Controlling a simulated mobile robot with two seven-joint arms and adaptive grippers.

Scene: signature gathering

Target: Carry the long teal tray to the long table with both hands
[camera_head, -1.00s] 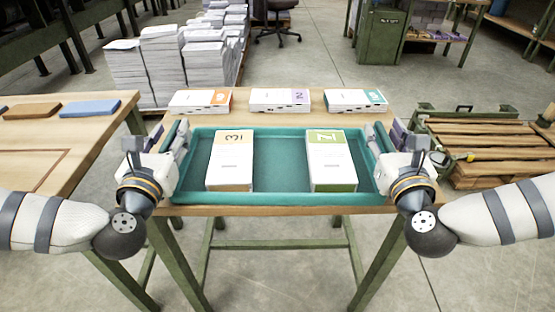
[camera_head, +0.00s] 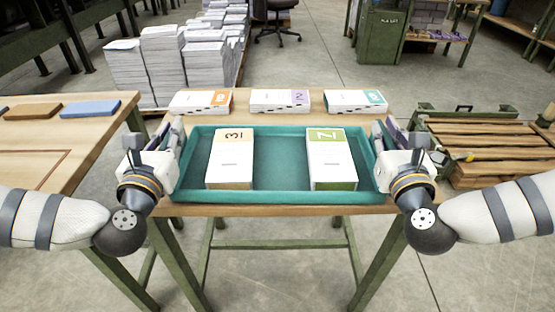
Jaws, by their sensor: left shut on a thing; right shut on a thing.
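The long teal tray (camera_head: 278,196) is at the front of the small wooden table in the middle of the head view. It holds two white stacks, one with an orange-brown marked end (camera_head: 231,160) and one with a green marked end (camera_head: 331,160). My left gripper (camera_head: 178,146) is shut on the tray's left end. My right gripper (camera_head: 380,146) is shut on the tray's right end. The fingertips are partly hidden. I cannot tell whether the tray touches the table top.
Three white stacks (camera_head: 280,100) lie along the back of the small table (camera_head: 290,210). A long wooden table (camera_head: 70,140) with brown and blue blocks (camera_head: 91,108) is at left. A pallet (camera_head: 490,150) lies right; paper piles (camera_head: 165,60) stand behind.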

